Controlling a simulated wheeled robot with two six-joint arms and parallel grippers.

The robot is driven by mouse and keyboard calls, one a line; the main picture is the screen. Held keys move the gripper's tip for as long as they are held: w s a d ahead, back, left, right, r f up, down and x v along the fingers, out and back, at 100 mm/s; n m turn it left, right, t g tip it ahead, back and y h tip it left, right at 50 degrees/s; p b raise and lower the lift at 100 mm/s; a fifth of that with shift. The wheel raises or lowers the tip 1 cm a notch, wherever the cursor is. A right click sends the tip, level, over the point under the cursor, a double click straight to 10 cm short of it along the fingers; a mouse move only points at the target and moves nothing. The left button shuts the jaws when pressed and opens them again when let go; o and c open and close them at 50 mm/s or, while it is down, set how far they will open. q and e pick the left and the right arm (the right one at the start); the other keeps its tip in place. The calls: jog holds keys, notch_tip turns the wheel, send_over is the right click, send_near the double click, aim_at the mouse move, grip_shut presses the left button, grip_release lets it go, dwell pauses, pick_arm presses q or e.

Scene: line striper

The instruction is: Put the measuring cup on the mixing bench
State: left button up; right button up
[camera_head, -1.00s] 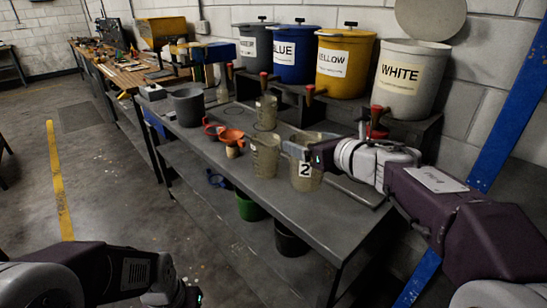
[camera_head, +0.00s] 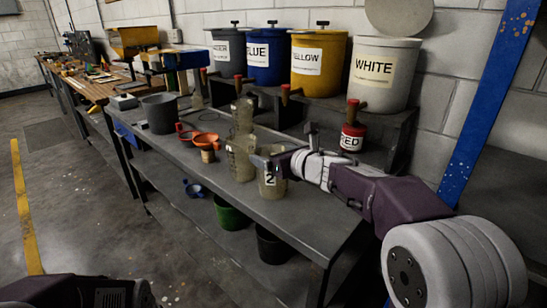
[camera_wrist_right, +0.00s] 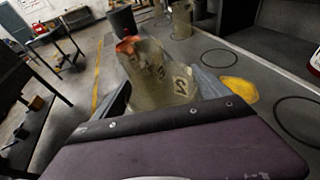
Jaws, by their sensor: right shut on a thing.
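The measuring cup (camera_head: 271,187) is a murky see-through beaker with a "2" label. It is at the front of the grey metal bench (camera_head: 300,215). My right gripper (camera_head: 273,163) reaches in from the right and is shut on the cup near its upper part. In the right wrist view the cup (camera_wrist_right: 155,75) stands between the fingers, filling the middle. I cannot tell whether its base touches the bench. A similar beaker (camera_head: 238,160) stands just left of it. My left arm shows only at the bottom left; its fingers are out of frame.
Another beaker (camera_head: 243,113) stands behind. Orange funnels (camera_head: 205,140) and a dark bucket (camera_head: 159,113) are left. A red tin (camera_head: 352,138) stands behind my right arm. A raised shelf holds labelled bins, including the white bin (camera_head: 383,75). Ring outlines mark free bench top.

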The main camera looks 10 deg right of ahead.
jog(key=shift+f, duration=0.2)
jog(key=o, duration=1.6)
jog(key=shift+o, duration=0.2)
jog(key=shift+r, duration=0.15)
jog(key=shift+s+r, duration=0.1)
jog(key=shift+r, duration=0.1)
jog(key=p+v, duration=0.2)
jog(key=v, duration=0.9)
jog(key=shift+s+d, duration=0.15)
jog(key=shift+s, duration=0.2)
